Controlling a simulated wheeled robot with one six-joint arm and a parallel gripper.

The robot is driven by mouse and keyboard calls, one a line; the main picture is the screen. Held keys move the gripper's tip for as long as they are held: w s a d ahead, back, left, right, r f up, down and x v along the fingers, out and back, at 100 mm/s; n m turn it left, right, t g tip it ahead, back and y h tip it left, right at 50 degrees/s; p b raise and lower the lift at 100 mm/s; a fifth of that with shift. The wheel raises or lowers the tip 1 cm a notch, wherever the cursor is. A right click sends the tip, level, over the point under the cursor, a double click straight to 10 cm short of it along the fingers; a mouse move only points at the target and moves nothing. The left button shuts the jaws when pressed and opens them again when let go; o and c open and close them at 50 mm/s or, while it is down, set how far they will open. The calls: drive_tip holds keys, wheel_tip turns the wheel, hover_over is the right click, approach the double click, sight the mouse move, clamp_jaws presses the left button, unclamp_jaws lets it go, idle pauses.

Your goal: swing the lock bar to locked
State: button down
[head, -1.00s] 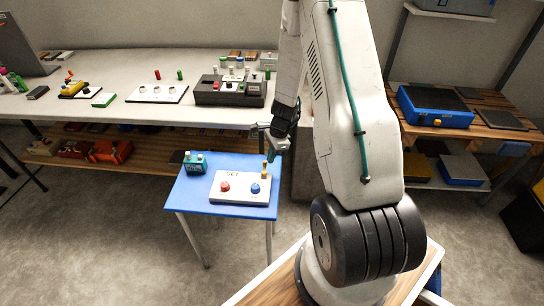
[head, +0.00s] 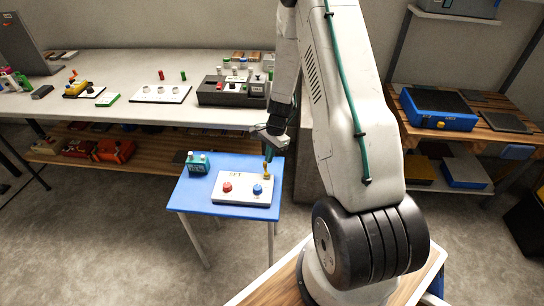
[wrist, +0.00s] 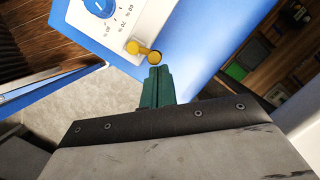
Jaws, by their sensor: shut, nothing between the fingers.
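The lock bar is a small yellow bar (wrist: 144,49) with a round knob at each end. It sits at the edge of a white panel (wrist: 78,45) on a blue table. In the head view the yellow bar (head: 265,170) stands at the panel's back right corner. My gripper (wrist: 157,72) has its green fingers pressed together, with nothing between them. The fingertips are very close to the bar's nearer knob; I cannot tell whether they touch. In the head view my gripper (head: 269,153) is just above the bar.
The panel carries a red knob (head: 228,187) and a blue knob (head: 257,189). A teal box (head: 198,164) stands on the blue table (head: 190,200) at the left. A white workbench with other devices lies behind. A wooden shelf with a blue case (head: 436,108) is at the right.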

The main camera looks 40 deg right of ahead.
drive_tip(key=n, duration=0.2)
drive_tip(key=w+a+n+g, duration=0.1)
drive_tip(key=shift+w+a+n, duration=0.1)
drive_tip(key=shift+n, duration=0.3)
drive_tip(key=n, duration=0.1)
drive_tip(key=a+n, duration=0.1)
drive_tip(key=shift+w+n+g, duration=0.25)
drive_tip(key=shift+n+g, duration=0.05)
drive_tip(key=a+n, duration=0.1)
drive_tip(key=n, duration=0.1)
drive_tip(key=a+n+h, duration=0.1)
drive_tip(key=n, duration=0.2)
drive_tip(key=shift+w+a+g, duration=0.15)
drive_tip(key=shift+g, duration=0.25)
drive_tip(key=shift+s+d, duration=0.25)
drive_tip(key=shift+s, duration=0.55)
